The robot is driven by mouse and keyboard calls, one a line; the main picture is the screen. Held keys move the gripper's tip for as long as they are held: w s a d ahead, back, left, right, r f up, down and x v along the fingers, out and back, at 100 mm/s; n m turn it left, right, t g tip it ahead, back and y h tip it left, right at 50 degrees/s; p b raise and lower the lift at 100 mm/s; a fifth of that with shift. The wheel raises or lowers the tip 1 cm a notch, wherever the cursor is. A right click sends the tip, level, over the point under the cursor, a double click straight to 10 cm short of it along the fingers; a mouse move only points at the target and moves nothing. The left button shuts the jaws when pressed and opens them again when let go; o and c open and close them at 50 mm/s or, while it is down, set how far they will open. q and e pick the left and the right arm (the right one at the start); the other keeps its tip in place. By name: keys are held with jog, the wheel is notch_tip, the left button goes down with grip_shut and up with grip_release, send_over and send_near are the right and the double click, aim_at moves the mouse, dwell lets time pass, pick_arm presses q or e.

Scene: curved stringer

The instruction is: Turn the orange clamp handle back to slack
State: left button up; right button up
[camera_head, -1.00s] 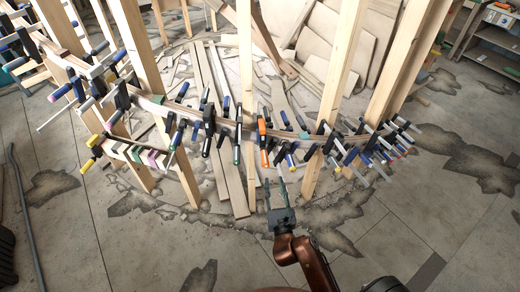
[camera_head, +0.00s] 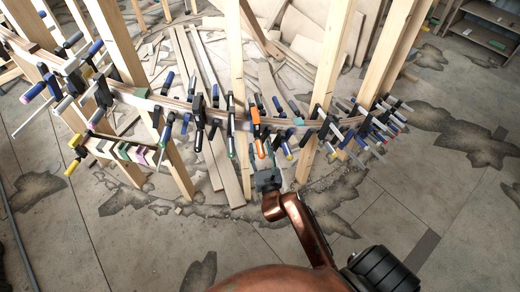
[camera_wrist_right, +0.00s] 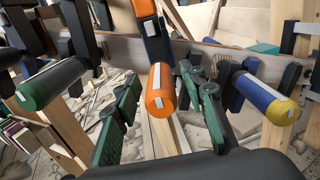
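The orange clamp (camera_head: 257,130) hangs on the curved wooden stringer (camera_head: 215,112), among dark clamps. In the right wrist view its orange handle (camera_wrist_right: 161,88) points toward the camera, with a pale patch on its rounded end. My right gripper (camera_head: 267,172) is just below the handle in the head view. In the right wrist view, the green-and-dark fingers of this gripper (camera_wrist_right: 164,103) are apart, one on each side of the handle. Gaps show between the fingers and the handle, so I see no grip on it. My left gripper is not in view.
A dark green-ended clamp handle (camera_wrist_right: 48,85) is left of the fingers, and a blue-and-yellow handle (camera_wrist_right: 265,98) is to their right. Upright wooden posts (camera_head: 325,90) stand along the stringer. The floor in front (camera_head: 130,235) is mostly clear.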

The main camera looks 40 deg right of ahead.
jog(key=shift+c, duration=0.9)
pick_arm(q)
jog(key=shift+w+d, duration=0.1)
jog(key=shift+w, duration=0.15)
pick_arm(e)
grip_shut()
